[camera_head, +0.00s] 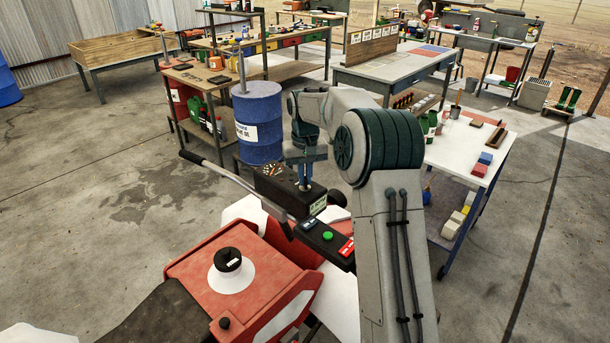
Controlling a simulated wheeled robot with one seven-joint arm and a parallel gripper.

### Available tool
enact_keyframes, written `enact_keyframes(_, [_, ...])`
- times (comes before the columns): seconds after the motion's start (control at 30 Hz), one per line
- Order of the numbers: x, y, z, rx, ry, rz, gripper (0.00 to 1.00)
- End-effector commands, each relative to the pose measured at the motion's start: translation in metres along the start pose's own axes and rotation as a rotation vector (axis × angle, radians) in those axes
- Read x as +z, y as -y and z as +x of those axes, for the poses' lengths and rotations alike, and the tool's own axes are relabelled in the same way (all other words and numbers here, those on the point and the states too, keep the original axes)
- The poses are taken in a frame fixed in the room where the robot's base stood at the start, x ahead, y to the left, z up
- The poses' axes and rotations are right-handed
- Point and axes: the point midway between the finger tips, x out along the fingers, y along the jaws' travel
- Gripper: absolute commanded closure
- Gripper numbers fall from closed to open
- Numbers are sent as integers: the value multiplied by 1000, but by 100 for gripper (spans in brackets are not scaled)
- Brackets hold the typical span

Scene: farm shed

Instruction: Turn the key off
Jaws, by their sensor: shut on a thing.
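My gripper (304,186) points straight down onto the top of a black console box (277,196) on the red machine (250,268). Its fingers are close together at the right part of the box top and shut on the key. The key itself is too small and too covered by the fingers to make out, so I cannot tell its angle. A round dial with coloured marks (272,170) sits on the box, left of the fingers. A pale label is on the box's front right side.
A black panel (328,239) with green and red buttons lies just in front of the box. A grey handle bar (222,172) runs past it. A blue drum (259,125) and a white-topped table (465,146) stand behind. Concrete floor is open at left.

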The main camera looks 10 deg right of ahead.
Motion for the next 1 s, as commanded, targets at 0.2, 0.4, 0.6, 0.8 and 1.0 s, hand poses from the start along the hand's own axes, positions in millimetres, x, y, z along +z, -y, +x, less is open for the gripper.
enact_keyframes(0.2, [0,0,0,0,1,-203,100])
enact_keyframes(0.4, [0,0,0,0,1,-367,100])
enact_keyframes(0.6, [0,0,0,0,0,-491,100])
enact_keyframes(0.8, [0,0,0,0,0,-564,100])
enact_keyframes(1.0, [0,0,0,0,0,-595,100])
